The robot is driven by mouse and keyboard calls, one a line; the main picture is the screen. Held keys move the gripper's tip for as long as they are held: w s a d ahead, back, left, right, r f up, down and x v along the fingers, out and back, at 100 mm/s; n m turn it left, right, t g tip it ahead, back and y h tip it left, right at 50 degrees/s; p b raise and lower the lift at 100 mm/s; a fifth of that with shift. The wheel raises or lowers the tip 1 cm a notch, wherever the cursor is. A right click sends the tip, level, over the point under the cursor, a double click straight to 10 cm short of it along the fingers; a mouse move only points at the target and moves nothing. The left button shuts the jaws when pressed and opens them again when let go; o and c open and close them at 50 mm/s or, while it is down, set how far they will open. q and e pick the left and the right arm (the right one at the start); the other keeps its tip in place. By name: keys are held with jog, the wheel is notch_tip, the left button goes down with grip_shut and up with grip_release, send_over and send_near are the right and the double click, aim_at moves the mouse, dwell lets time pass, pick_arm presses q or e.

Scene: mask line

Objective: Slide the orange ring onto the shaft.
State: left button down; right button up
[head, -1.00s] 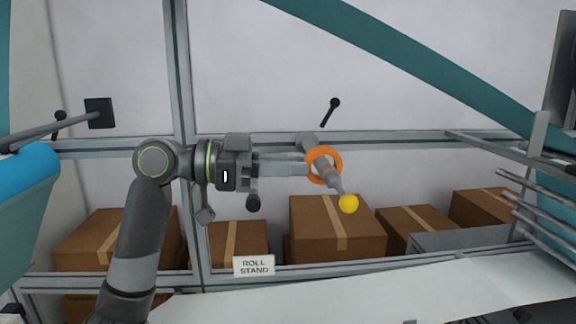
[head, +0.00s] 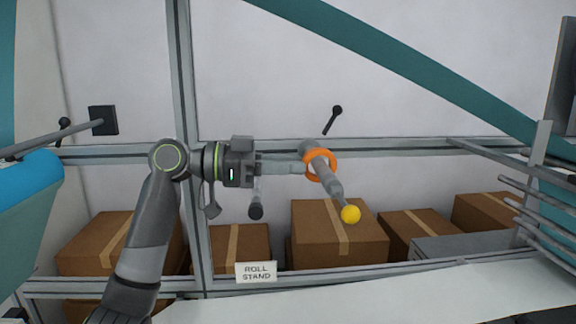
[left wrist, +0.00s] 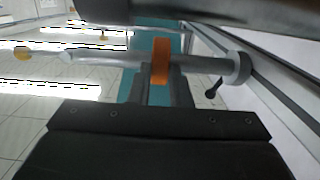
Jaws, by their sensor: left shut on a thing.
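The orange ring (head: 334,164) is around the grey shaft (head: 331,187), between the shaft's yellow ball tip (head: 351,214) and its wall end. In the left wrist view the ring (left wrist: 160,62) is seen edge-on, with the shaft (left wrist: 205,65) showing on both sides of it. My left gripper (head: 304,165) comes from the left and is shut on the ring's near-left side. Whether the ring touches the shaft inside is hidden. My right gripper is not in view.
A frame rail (head: 400,149) runs behind the shaft, with a black-knobbed rod (head: 333,120) above it. Cardboard boxes (head: 325,247) stand below, behind a sign reading roll stand (head: 256,272). Several grey rods (head: 550,212) stick out at the right. A blue roll (head: 30,172) is at the left.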

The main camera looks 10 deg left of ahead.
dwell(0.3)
pick_arm(q)
jog(key=shift+w+a+p, duration=0.25)
jog(key=shift+w+p, duration=0.1)
jog(key=shift+w, duration=0.95)
jog(key=shift+w, duration=0.35)
jog(key=shift+f, duration=0.35)
jog(key=c, duration=1.3)
grip_release()
jog(key=shift+o, duration=0.2)
jog(key=shift+a, duration=0.1)
